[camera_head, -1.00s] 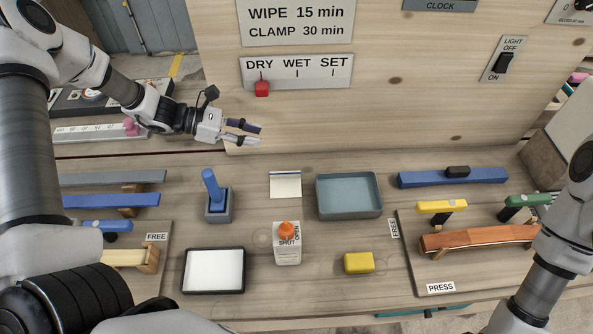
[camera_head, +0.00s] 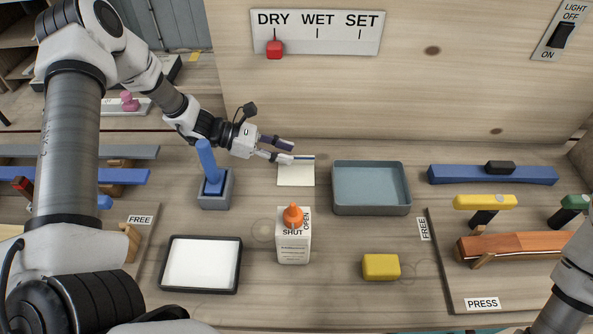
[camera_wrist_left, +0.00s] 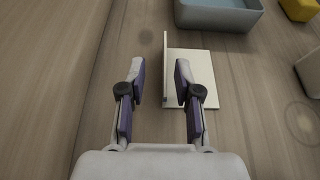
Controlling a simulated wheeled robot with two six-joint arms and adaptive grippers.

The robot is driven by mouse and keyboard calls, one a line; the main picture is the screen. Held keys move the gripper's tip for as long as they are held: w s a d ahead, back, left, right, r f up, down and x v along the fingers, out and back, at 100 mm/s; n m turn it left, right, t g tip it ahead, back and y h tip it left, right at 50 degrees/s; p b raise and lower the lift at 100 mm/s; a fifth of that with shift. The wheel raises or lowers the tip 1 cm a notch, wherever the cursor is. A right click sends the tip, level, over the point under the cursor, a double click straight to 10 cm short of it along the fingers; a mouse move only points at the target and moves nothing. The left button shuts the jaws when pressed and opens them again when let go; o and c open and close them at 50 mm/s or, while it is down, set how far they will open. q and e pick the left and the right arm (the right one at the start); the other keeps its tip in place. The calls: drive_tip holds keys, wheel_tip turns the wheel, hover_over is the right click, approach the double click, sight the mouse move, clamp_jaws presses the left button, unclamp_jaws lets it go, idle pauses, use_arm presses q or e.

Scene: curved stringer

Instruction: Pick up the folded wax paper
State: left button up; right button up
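The folded wax paper (camera_head: 296,174) is a cream square lying on the bench, with a dark blue line along its far edge. It also shows in the left wrist view (camera_wrist_left: 200,75), where one edge stands up as a thin upright flap. My left gripper (camera_head: 290,153) is open and empty, just above and beside the paper's far left corner. In the left wrist view my left gripper (camera_wrist_left: 160,75) has its two purple-padded fingers apart, with the upright flap ahead of and between their tips. My right gripper is out of view.
A blue-grey tray (camera_head: 371,209) stands right of the paper. A blue-handled tool in a holder (camera_head: 212,185) stands to the left. A glue bottle (camera_head: 293,241) with an orange cap stands in front, with a yellow block (camera_head: 381,267) and a white pad (camera_head: 201,264) nearby.

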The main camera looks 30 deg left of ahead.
sight(298, 156)
use_arm(q)
drive_tip(key=x, duration=0.4)
drive_tip(key=shift+s+d, duration=0.2)
drive_tip(key=shift+d, duration=0.05)
drive_tip(key=shift+a, duration=0.1)
clamp_jaws()
drive_tip(key=shift+r, duration=0.1)
